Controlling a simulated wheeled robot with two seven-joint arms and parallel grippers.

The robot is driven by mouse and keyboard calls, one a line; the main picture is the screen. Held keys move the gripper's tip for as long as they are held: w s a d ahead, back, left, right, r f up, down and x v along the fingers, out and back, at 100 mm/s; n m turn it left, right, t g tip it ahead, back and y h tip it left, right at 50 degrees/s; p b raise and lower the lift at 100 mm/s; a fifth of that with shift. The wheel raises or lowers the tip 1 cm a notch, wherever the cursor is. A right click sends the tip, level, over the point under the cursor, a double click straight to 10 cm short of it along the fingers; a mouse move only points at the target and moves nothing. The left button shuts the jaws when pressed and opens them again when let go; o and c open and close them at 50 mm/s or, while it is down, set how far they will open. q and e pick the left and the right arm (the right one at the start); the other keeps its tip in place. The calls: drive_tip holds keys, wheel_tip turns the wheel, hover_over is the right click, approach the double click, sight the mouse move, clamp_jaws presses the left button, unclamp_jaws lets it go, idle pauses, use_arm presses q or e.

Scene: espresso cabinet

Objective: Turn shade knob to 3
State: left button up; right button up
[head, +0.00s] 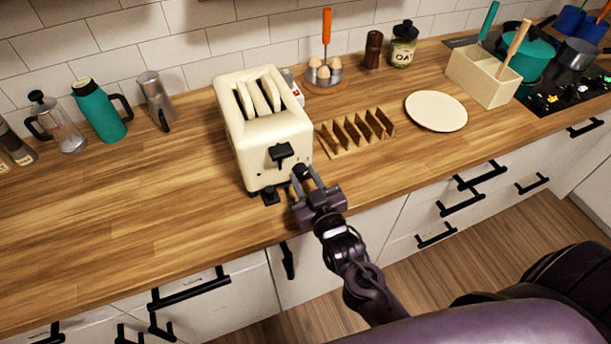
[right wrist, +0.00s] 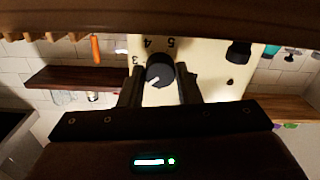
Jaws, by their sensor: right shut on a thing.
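A cream toaster (head: 266,133) stands on the wooden counter with pale bread slices (head: 259,95) in its top slots. A black lever (head: 281,153) is on its front. The dark round shade knob (right wrist: 159,71) sits low on the front face. The numerals 3, 4 and 5 show upside down beside it in the right wrist view. My right gripper (head: 304,176) reaches the lower right of the toaster front. In the right wrist view its two fingers (right wrist: 160,90) are shut on the knob, one each side. I cannot tell the exact setting. My left gripper is not in view.
A toast rack (head: 355,132) and a cream plate (head: 436,111) lie right of the toaster. An egg holder (head: 324,74) stands behind. A teal flask (head: 100,112) and a steel jug (head: 155,98) stand left. The counter's front left is clear.

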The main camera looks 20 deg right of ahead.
drive_tip(key=m+p, duration=0.1)
drive_tip(key=m, duration=0.4)
drive_tip(key=shift+m, duration=0.3)
drive_tip(key=shift+m+p, duration=0.65)
drive_tip(key=shift+m, duration=1.55)
drive_tip(key=o, duration=1)
drive_tip(key=shift+c, duration=0.2)
drive_tip(key=s+b, duration=0.2)
drive_tip(key=s, duration=0.5)
drive_tip(key=shift+s, duration=0.15)
drive_tip(key=shift+s+d, duration=0.1)
drive_tip(key=shift+s, duration=0.15)
